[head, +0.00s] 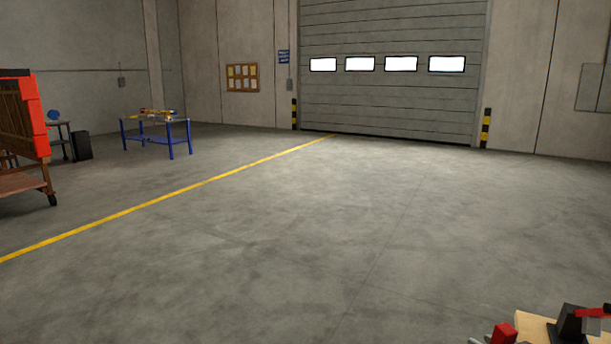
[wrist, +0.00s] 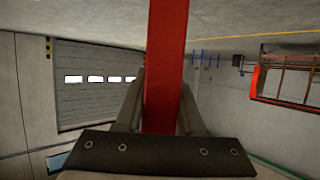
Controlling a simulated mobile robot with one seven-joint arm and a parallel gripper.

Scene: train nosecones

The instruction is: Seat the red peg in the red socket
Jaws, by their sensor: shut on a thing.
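The red peg (wrist: 165,60) is a long square bar in the wrist view. It runs from the top edge down between the two grey fingers of my gripper (wrist: 161,95), which is shut on it. Its far end is cut off by the frame. In the head view a dark gripper part and a short stretch of red bar (head: 594,312) show at the bottom right corner, mostly out of frame. I cannot make out the red socket in either view.
A blue-framed table (head: 157,137) with items on it stands far back left. A wooden cart with red panels (head: 42,115) stands at the left edge. A shutter door (head: 390,95) closes the back wall. The concrete floor (head: 330,220) between is clear.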

